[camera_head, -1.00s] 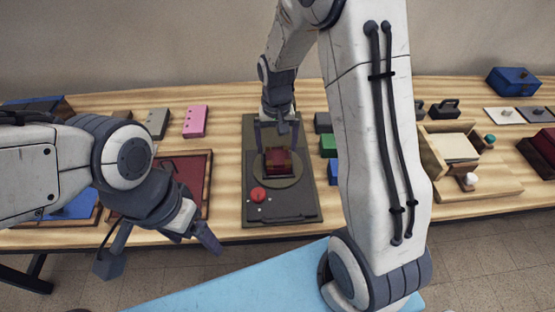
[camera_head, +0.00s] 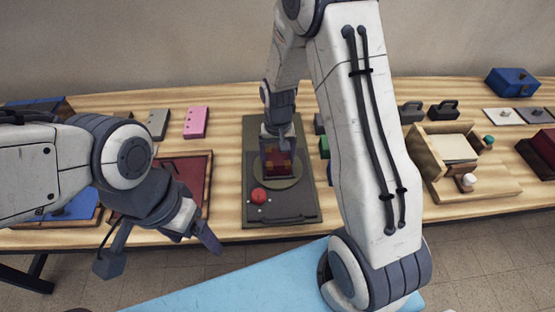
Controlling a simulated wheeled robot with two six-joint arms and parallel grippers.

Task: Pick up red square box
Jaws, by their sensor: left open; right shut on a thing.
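The red square box (camera_head: 278,163), dark red with a patterned face, is at the round disc (camera_head: 294,182) of the dark green board (camera_head: 310,207) on the table. My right gripper (camera_head: 278,160) reaches down from above and is shut on the box, with a finger on each side. I cannot tell whether the box is clear of the disc. My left gripper (camera_head: 160,250) is open and empty, in front of the table's near edge at the left.
A red button (camera_head: 258,195) sits on the board's front left. A pink block (camera_head: 196,122) and a grey block (camera_head: 157,123) lie behind a red tray (camera_head: 192,165). A wooden box (camera_head: 433,167) stands at right. Blue surface (camera_head: 240,285) is in front.

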